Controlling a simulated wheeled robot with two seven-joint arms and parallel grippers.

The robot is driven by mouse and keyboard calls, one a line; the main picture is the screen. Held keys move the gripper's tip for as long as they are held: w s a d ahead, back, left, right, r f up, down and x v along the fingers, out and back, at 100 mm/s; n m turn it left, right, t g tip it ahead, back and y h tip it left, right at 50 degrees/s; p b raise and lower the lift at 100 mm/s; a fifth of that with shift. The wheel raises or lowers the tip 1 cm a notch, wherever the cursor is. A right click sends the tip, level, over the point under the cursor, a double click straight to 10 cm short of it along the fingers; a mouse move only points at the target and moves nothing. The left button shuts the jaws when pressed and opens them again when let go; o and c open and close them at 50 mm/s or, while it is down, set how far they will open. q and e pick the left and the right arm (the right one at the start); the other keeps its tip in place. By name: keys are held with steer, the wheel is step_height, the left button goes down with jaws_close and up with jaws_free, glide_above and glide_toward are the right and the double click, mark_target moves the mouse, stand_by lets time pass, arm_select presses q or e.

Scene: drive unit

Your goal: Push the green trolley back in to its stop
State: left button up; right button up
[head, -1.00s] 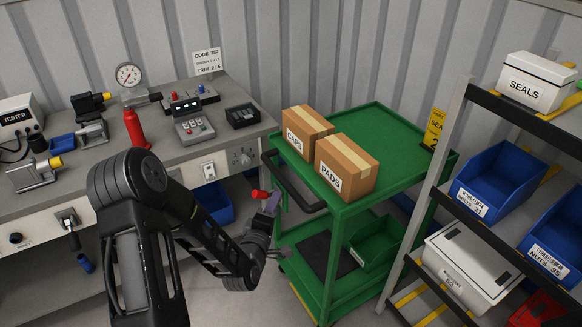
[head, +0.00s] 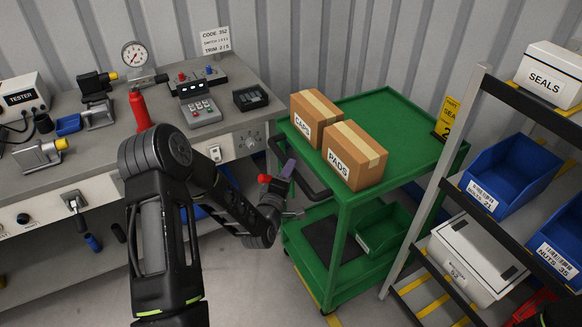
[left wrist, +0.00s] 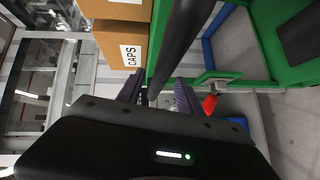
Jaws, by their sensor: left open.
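The green trolley (head: 400,112) stands between the workbench and the rack, carrying two cartons on its top. Its black push handle (head: 312,190) sticks out at the near left end. My left gripper (head: 291,190) is open at this handle. In the left wrist view the black handle bar (left wrist: 178,45) runs between the two spread fingers of the left gripper (left wrist: 158,92); whether they touch it I cannot tell. A red knob (head: 264,178) shows beside the gripper. The stop cannot be made out. My right gripper is not in view.
The CAPS carton (head: 313,115) and PADS carton (head: 354,155) sit close together on the trolley. A green bin (head: 385,230) is on its lower shelf. The workbench (head: 110,165) stands left and the rack (head: 425,190) with blue bins right, close to the trolley. Grey floor lies in front.

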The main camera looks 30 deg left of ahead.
arm_select(q)
steer(key=shift+x, duration=1.35)
jaws_close()
stand_by(0.4)
